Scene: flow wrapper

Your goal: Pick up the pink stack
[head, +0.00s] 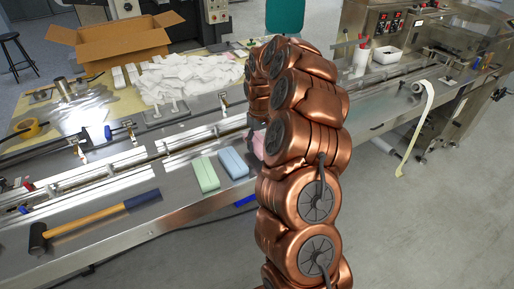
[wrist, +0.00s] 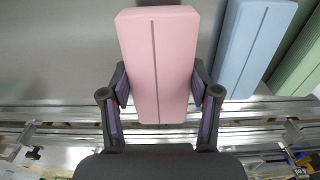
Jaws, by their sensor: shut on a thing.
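The pink stack (wrist: 158,62) is a long pale pink block with a groove down its middle, in the centre of the wrist view. My gripper (wrist: 160,92) is shut on it, with one finger against each long side. In the head view only a small bit of the pink stack (head: 258,146) shows beside my copper-coloured arm, which hides the rest and my gripper. I cannot tell whether the stack touches the surface below.
A blue stack (head: 233,163) and a green stack (head: 205,174) lie left of the pink one on the metal machine top. A hammer (head: 95,215) lies at the front left. White packets (head: 185,77) and a cardboard box (head: 118,40) are behind.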

